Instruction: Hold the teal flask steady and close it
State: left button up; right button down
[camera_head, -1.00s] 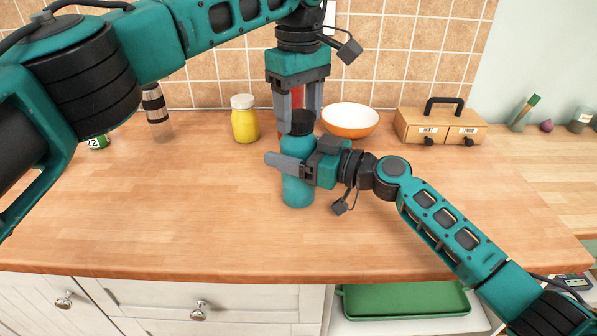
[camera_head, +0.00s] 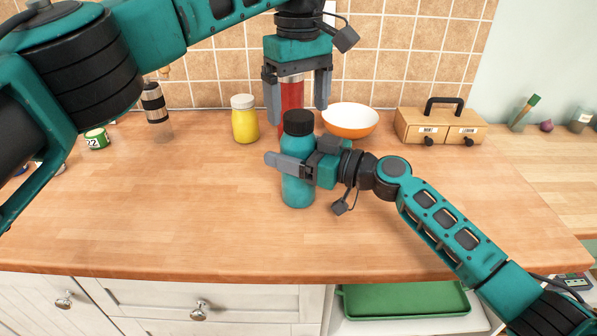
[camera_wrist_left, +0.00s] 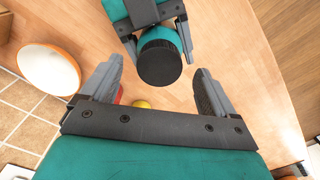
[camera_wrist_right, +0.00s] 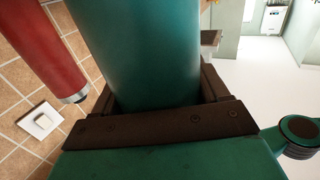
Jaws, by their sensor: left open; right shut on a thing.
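The teal flask (camera_head: 298,188) stands upright on the wooden worktop with its black cap (camera_head: 298,122) on top. My right gripper (camera_head: 290,166) is shut around the flask's body; the right wrist view shows the teal body (camera_wrist_right: 145,55) between the fingers. My left gripper (camera_head: 297,100) points down above the cap, with its fingers spread wide and apart from it. In the left wrist view the cap (camera_wrist_left: 160,63) lies beyond the open fingertips (camera_wrist_left: 158,82). Whether the cap is fully seated cannot be told.
A red bottle (camera_head: 291,95) stands behind the flask. A yellow jar (camera_head: 244,120) is to the left and an orange-white bowl (camera_head: 350,121) to the right. A wooden drawer box (camera_head: 440,127) sits farther right. The front left worktop is clear.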

pick_arm(q)
notch_tip(320, 180, up, 6)
jog(key=shift+f, duration=0.15)
dwell(0.3)
pick_arm(e)
grip_release()
pick_arm(q)
notch_tip(320, 180, down, 3)
jog(key=b, duration=0.2)
jog(key=shift+b, duration=0.35)
pick_arm(e)
jog(key=v, duration=1.2)
jog(key=shift+s+d, duration=0.25)
jog(key=shift+d, duration=0.1)
